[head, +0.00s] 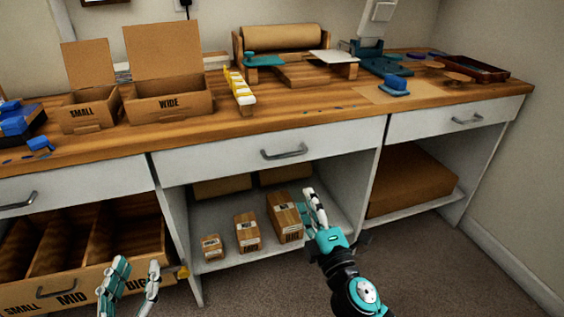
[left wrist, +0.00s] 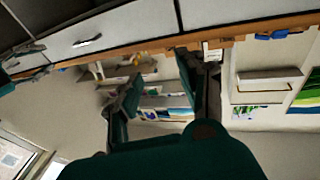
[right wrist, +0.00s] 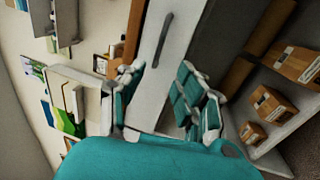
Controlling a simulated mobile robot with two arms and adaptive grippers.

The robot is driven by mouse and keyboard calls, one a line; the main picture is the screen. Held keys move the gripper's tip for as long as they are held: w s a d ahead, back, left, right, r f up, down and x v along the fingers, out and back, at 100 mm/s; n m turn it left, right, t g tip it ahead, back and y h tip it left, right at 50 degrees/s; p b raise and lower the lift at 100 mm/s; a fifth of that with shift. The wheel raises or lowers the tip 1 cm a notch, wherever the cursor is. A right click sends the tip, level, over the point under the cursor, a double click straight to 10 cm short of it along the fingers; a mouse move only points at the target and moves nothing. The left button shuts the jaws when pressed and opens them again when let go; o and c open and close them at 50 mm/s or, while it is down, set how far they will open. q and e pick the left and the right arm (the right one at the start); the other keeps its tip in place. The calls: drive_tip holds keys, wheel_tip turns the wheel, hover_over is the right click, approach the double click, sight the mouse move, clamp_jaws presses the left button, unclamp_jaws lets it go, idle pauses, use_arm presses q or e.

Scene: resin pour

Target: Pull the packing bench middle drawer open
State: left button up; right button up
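The packing bench middle drawer (head: 225,160) is a white front under the wooden top, and it looks closed. Its grey bar handle (head: 284,153) is near the middle of the front. In the right wrist view the handle (right wrist: 163,40) shows beyond the gap between my fingers. My right gripper (head: 318,210) is below and slightly right of the handle, apart from it. Its fingers (right wrist: 160,95) are spread and empty. My left gripper (head: 131,285) is at the lower left, before the left bin drawer, open and empty; its spread fingers also show in the left wrist view (left wrist: 165,85).
Small cartons (head: 248,232) stand on the shelf below the drawer. A left drawer (head: 75,182) and a right drawer (head: 450,118) flank it. A labelled wooden bin (head: 100,286) sits low left. Boxes and tools cover the wooden top (head: 320,112). Carpet (head: 440,265) is clear at the right.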

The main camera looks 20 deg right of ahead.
approach(287, 156)
drive_tip(key=w, duration=0.2)
use_arm(q)
drive_tip(key=shift+s+d+r+t+h+b, duration=0.1)
drive_tip(key=shift+s+r+t+h+b, duration=0.15)
drive_tip(key=shift+r+t, duration=0.45)
drive_tip(key=shift+s+d+r+t+h+b, duration=0.15)
drive_tip(key=shift+r+t+b, duration=0.15)
drive_tip(key=shift+r, duration=0.7)
use_arm(e)
drive_tip(key=shift+w+a+r, duration=0.1)
drive_tip(key=shift+w+r, duration=0.2)
drive_tip(key=shift+w, duration=1.1)
drive_tip(key=shift+w+d+r, duration=0.1)
drive_tip(key=shift+w+r, duration=0.15)
drive_tip(key=shift+w, duration=1.15)
drive_tip(key=shift+w+a+r, duration=0.1)
drive_tip(key=shift+w+r, duration=0.2)
drive_tip(key=shift+w, duration=1.1)
clamp_jaws()
